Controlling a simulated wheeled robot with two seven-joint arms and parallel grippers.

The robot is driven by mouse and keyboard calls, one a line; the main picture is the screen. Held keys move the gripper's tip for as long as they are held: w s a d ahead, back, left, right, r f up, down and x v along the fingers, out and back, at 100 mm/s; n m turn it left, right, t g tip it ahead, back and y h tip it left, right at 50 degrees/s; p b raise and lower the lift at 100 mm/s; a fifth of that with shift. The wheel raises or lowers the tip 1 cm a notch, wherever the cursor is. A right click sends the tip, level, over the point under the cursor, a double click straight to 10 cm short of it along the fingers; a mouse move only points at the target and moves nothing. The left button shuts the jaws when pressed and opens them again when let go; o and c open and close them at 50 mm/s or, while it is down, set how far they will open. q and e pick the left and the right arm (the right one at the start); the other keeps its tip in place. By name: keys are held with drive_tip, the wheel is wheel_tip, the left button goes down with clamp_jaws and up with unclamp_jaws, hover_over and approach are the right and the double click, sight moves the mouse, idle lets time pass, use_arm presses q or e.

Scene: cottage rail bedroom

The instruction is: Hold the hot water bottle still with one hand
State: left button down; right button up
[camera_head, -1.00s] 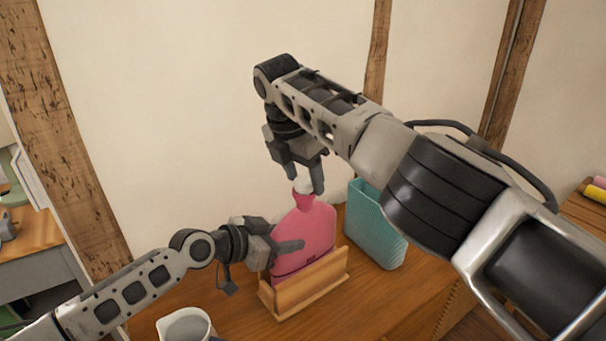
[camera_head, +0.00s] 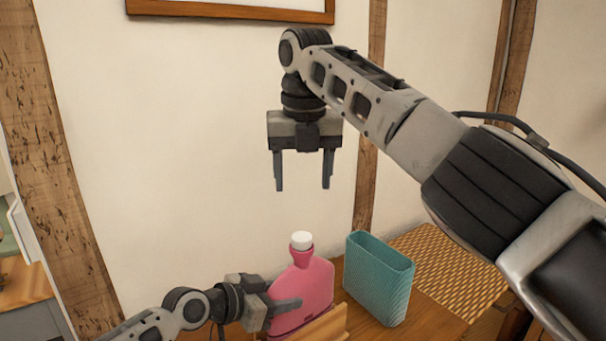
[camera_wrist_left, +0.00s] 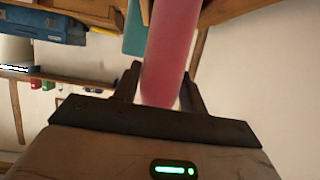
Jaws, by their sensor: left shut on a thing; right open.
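The pink hot water bottle (camera_head: 312,283) stands upright in a wooden holder (camera_head: 326,326) on the table, with a white cap (camera_head: 301,240) on its neck. My left gripper (camera_head: 284,309) is shut on the bottle's left side. In the left wrist view the pink body (camera_wrist_left: 170,55) lies between the fingers of my left gripper (camera_wrist_left: 165,85). My right gripper (camera_head: 303,186) is open and empty, pointing down in the air above the cap and apart from it.
A teal ribbed open container (camera_head: 380,285) stands just right of the bottle. A woven yellow-brown surface (camera_head: 450,270) lies further right. The wall (camera_head: 200,150) is behind, with a wooden frame (camera_head: 235,10) at the top.

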sight(302, 236)
drive_tip(key=shift+f, duration=0.15)
drive_tip(key=f, duration=0.4)
drive_tip(key=w+f, duration=0.1)
drive_tip(key=f, duration=0.6)
drive_tip(key=shift+w+a+f, duration=0.1)
drive_tip(key=shift+w+f, duration=0.3)
drive_tip(key=c, duration=1.2)
drive_tip(key=m, duration=0.4)
drive_tip(key=shift+a+h, duration=0.1)
drive_tip(key=shift+h, duration=0.2)
drive_tip(key=m, duration=0.2)
drive_tip(key=shift+m, duration=0.4)
drive_tip(key=shift+c, duration=0.2)
drive_tip(key=o, duration=1.7)
drive_tip(key=shift+c, duration=0.2)
